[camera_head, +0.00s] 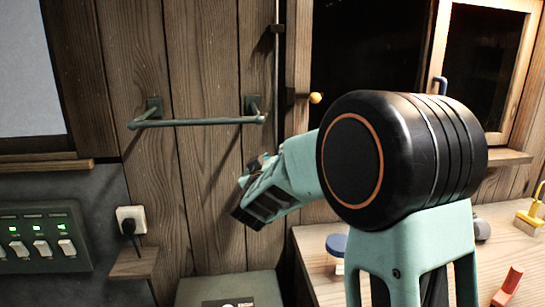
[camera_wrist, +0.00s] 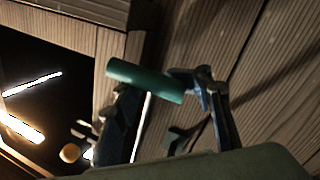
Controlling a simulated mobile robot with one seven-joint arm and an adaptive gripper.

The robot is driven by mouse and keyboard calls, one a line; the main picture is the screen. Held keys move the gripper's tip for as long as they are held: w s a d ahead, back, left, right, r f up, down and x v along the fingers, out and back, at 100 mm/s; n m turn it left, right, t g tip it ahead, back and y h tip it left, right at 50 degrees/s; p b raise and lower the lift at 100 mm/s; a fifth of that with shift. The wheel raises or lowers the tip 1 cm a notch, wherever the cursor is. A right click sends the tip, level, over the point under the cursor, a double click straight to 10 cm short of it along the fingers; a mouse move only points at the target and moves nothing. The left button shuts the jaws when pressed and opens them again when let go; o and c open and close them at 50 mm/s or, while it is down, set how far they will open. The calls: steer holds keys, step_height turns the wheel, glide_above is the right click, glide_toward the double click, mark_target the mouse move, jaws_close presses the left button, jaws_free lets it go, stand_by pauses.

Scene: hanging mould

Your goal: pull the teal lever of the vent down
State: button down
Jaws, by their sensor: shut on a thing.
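A teal cylindrical bar (camera_wrist: 143,80), which looks like the lever's handle, lies between the two fingertips of my gripper (camera_wrist: 165,84) in the wrist view. Its left end sticks out past the left finger. My gripper is shut on it. In the head view my gripper (camera_head: 262,163) is in front of the plank wall, below the right end of a teal rail. The lever is not visible there. The vent itself cannot be made out in either view.
The teal wall rail (camera_head: 200,121) is just above and left of my gripper. A thin vertical rod (camera_head: 277,70) runs down the wall nearby. A yellow knob (camera_head: 315,98) is to the right, by the dark window. A switch panel (camera_head: 40,240) and plug (camera_head: 130,220) are lower left.

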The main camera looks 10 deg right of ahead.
steer(key=f+b, duration=0.1)
steer(key=f, duration=0.1)
steer(key=d+f+b, duration=0.1)
steer(key=f, duration=0.1)
steer(key=shift+s+f, duration=0.1)
steer(key=shift+f, duration=0.25)
steer(key=c, duration=0.9)
jaws_free()
steer(key=shift+f, duration=0.1)
steer(key=shift+o, duration=0.2)
steer(key=shift+s+d, duration=0.1)
steer(key=shift+a+r, duration=0.2)
steer(key=shift+r, duration=0.05)
steer(key=v, duration=1.1)
steer(key=shift+s, duration=0.4)
steer(key=shift+a+r, duration=0.1)
